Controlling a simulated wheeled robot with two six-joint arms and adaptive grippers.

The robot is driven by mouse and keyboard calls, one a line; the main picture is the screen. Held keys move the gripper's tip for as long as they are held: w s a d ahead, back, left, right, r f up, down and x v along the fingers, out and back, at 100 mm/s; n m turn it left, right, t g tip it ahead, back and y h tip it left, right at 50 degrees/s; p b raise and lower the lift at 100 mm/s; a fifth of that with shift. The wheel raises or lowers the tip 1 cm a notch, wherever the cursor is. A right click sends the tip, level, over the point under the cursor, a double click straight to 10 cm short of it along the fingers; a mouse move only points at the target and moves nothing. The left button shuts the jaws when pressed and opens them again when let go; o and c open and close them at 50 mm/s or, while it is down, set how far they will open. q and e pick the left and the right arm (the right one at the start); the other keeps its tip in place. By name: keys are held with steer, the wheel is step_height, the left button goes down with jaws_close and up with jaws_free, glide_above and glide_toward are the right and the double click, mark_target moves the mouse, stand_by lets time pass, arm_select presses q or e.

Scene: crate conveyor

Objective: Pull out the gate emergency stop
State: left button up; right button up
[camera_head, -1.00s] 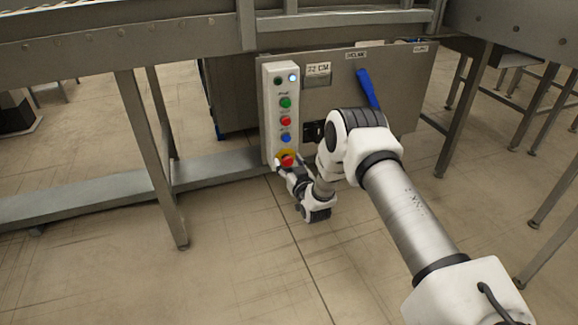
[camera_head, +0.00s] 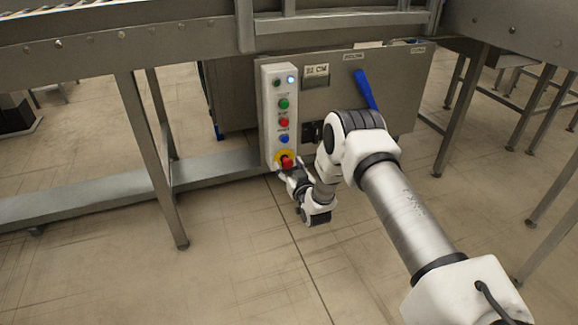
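The gate emergency stop (camera_head: 286,162) is a red mushroom button on a yellow ring, at the bottom of a pale upright button box (camera_head: 267,110). My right gripper (camera_head: 287,168) is at the button, just below and in front of it, with its fingers around the lower part of the red cap. The fingertips are small and partly merged with the button, so I cannot tell whether they are closed on it. My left gripper is not in view.
Above the stop sit blue (camera_head: 284,139), red (camera_head: 284,122) and green (camera_head: 283,104) buttons and a lit lamp (camera_head: 291,80). A blue lever (camera_head: 366,88) is on the grey cabinet (camera_head: 400,85). A conveyor leg (camera_head: 152,160) stands left. The floor in front is open.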

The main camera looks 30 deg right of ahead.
steer(key=v, duration=1.2)
stand_by(0.3)
